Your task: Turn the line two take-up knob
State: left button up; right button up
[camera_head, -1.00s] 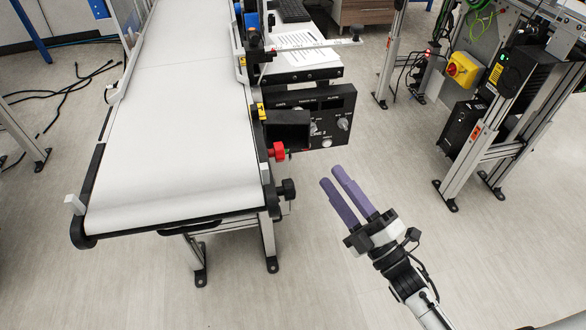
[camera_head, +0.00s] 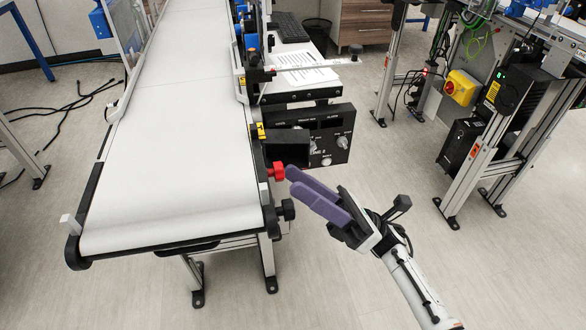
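The conveyor with the white belt (camera_head: 165,170) runs away from me on the left. A black knob (camera_head: 287,209) sticks out at the right side of its near end; I take it for the take-up knob. My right gripper (camera_head: 292,181) has purple fingers. Their tips are right of and a little above the black knob, close to a red button (camera_head: 277,171), with no clear contact. The fingers overlap in this view but stay offset, so the gripper looks open, with nothing seen between them. My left gripper is out of view.
A black control panel (camera_head: 336,145) with small knobs hangs beside the conveyor, above the fingers. A black box (camera_head: 287,150) sits just above the red button. A framed machine with a yellow-and-red switch (camera_head: 460,88) stands at the right. The floor between is clear.

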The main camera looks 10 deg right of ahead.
aim_at(274, 172)
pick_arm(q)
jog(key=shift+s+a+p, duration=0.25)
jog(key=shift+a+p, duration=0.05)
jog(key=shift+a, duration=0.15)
pick_arm(e)
jog(key=x, duration=0.2)
jog(key=shift+a+r, duration=0.15)
jog(key=shift+a, duration=0.05)
